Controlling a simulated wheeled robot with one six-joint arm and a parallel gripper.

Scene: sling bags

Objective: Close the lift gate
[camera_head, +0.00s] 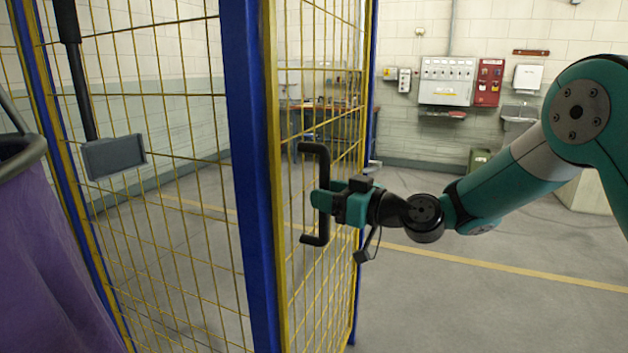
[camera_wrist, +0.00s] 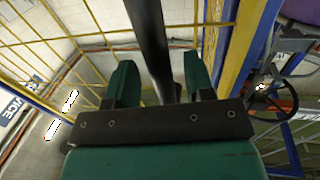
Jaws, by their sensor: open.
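The lift gate (camera_head: 340,90) is a yellow wire-mesh panel in a yellow frame, beside a blue post (camera_head: 248,150). It stands at an angle to the mesh panel on the left. A black bar handle (camera_head: 323,165) is fixed upright on the gate. My gripper (camera_head: 325,200) is at the handle, with its teal fingers on either side of the bar. In the wrist view, the dark bar (camera_wrist: 152,45) runs between the two open fingers (camera_wrist: 158,82), with gaps beside it. Whether either finger touches the bar is unclear.
A purple bag (camera_head: 45,260) hangs at the far left near a grey paddle on a black rod (camera_head: 113,156). Open floor (camera_head: 440,300) with a yellow line lies to the right. A workbench (camera_head: 315,108), wall boxes (camera_head: 446,82) and a sink (camera_head: 519,112) stand at the back.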

